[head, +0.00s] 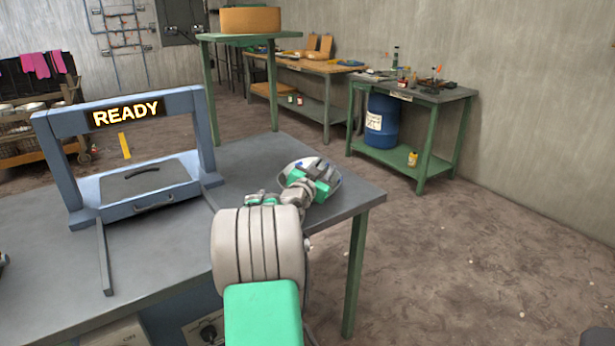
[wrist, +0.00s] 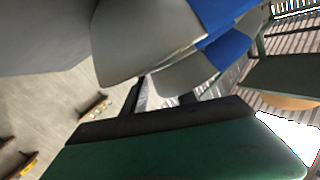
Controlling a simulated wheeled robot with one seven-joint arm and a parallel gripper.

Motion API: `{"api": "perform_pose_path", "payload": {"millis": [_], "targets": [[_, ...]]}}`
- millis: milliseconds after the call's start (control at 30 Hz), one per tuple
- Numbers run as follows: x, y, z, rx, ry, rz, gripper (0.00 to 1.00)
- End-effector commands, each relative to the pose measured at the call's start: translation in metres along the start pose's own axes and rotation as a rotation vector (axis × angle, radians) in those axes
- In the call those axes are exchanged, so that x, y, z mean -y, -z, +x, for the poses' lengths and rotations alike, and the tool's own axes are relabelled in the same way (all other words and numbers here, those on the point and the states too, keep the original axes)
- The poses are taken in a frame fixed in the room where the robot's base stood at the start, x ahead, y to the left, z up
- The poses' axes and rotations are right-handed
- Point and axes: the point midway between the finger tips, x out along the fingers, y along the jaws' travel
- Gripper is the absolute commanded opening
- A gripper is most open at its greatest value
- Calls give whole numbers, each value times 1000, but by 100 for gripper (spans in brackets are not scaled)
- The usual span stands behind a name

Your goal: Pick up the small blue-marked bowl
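The small grey bowl with a blue mark (head: 326,191) is at the right end of the grey table in the head view, partly hidden by my arm. In the wrist view the bowl (wrist: 150,40) fills the top middle, very close, with blue bands on its grey side. My gripper (head: 308,182) is at the bowl in the head view, its fingers hard to make out.
A blue frame with a lit READY sign (head: 126,113) and a flat tray (head: 147,178) stands at the table's left. The table's right edge is close to the bowl. Behind are a green stand (head: 240,39), a workbench (head: 318,67) and a green table with a blue barrel (head: 381,121).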

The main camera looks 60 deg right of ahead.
Motion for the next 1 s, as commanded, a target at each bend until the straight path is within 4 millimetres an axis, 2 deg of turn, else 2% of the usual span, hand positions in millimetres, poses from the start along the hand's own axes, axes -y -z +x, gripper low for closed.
{"api": "perform_pose_path", "payload": {"millis": [100, 267, 700, 1000], "targets": [[0, -1, 8, 1, 1, -1, 34], [1, 0, 8, 1, 1, -1, 34], [0, 0, 8, 1, 0, -1, 0], [0, -1, 8, 2, 0, -1, 0]]}}
